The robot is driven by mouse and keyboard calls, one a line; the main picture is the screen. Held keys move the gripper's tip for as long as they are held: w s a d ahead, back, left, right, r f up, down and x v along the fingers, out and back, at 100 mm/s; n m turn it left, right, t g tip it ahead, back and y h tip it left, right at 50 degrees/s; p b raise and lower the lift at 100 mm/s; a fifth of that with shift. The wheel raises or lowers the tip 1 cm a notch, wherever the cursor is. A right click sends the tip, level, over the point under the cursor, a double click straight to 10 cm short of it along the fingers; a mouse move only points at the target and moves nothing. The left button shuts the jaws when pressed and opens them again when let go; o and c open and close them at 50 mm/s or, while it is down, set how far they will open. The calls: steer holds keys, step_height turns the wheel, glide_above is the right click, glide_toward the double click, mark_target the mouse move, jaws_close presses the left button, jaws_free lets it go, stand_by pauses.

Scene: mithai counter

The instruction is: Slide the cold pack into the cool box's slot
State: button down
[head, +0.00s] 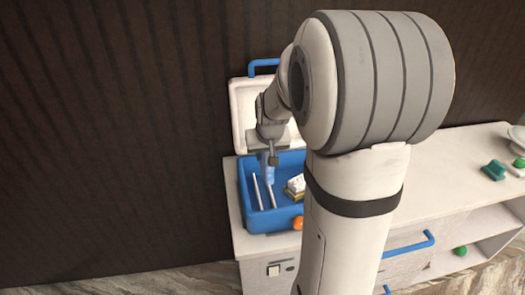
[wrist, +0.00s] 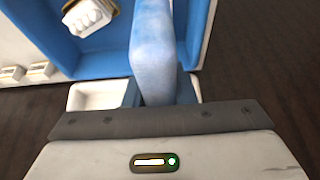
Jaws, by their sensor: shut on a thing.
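My gripper (head: 268,154) is shut on the pale blue cold pack (head: 267,171) and points down over the blue cool box (head: 249,219). In the wrist view, the cold pack (wrist: 153,45) stands out between the jaws, with the blue wall of the cool box (wrist: 115,55) around it. Two thin white dividers (head: 257,190) stand in the left part of the box. The pack's lower end is close to them; I cannot tell whether it is between them. The box's white lid (head: 243,108) is open at the back.
White sweets in a gold-edged tray (head: 295,186) sit in the box's right part, partly hidden by my arm. An orange ball (head: 298,222) is at the box's front right. Green items (head: 494,170) and a white bowl (head: 517,138) stand on the counter's right. A dark wall rises at left.

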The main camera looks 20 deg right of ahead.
steer(key=shift+f+b, duration=4.4)
steer(key=shift+f, duration=1.95)
steer(key=c, duration=1.1)
jaws_free()
steer(key=shift+r, duration=0.1)
steer(key=v, duration=0.7)
steer(key=shift+s+r, duration=0.2)
steer(key=shift+r, duration=0.1)
